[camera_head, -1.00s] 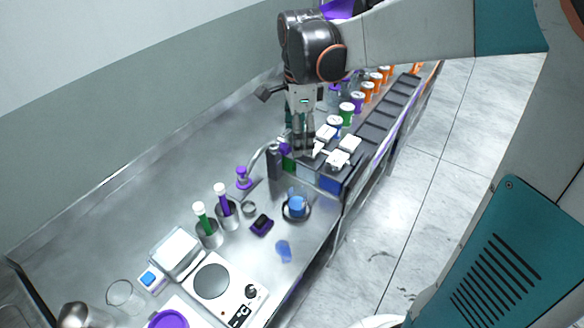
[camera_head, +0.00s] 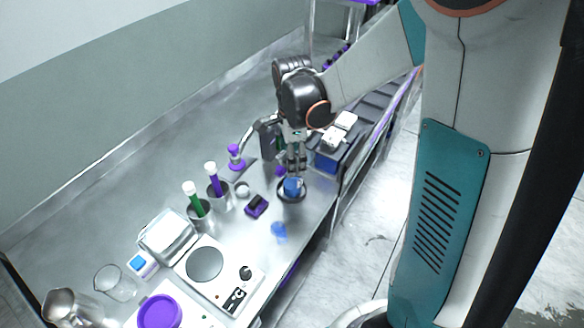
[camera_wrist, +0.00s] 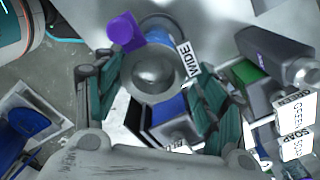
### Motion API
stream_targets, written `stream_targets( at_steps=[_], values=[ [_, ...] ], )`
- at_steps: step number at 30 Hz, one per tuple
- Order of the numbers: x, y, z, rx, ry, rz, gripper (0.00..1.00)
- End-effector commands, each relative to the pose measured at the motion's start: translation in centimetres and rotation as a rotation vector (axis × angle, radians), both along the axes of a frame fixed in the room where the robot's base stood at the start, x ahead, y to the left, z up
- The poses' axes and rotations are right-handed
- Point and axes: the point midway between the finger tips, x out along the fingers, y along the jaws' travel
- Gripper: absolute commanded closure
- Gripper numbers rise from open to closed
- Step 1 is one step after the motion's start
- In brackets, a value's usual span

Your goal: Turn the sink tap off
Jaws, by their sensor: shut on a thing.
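I cannot make out the sink tap for certain. A curved grey metal pipe (camera_head: 246,133) rises beside a dark upright body, near a purple spool-like piece (camera_head: 235,158). My gripper (camera_head: 296,168) points down, just above or behind a blue cup-like thing (camera_head: 292,187) in a dark round dish. In the wrist view my gripper (camera_wrist: 155,95) has its teal fingers on either side of a round grey metal dome (camera_wrist: 154,68). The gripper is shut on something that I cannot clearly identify. The fingers and dome hide what lies below.
Labelled bins and a grey bottle-like body (camera_wrist: 285,55) crowd the wrist view's right. A purple block (camera_wrist: 125,31) sits upper left. Two metal cups with green and purple tubes (camera_head: 215,178), a hotplate (camera_head: 206,264) and a beaker (camera_head: 115,281) stand nearer. The bench's back left is clear.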

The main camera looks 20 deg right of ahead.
Motion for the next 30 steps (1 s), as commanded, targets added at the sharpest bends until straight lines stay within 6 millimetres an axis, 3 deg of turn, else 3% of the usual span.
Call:
stream_targets(
  at_steps=[10,22,23,25,30],
  values=[
    [0.0,0.0,-3.9,0.000,0.000,0.000,0.59],
    [0.0,0.0,-4.3,0.000,0.000,0.000,0.59],
    [0.0,0.0,-4.3,0.000,0.000,0.000,0.33],
    [0.0,0.0,-4.2,0.000,0.000,0.000,0.17],
    [0.0,0.0,-4.2,0.000,0.000,0.000,0.15]
  ],
)
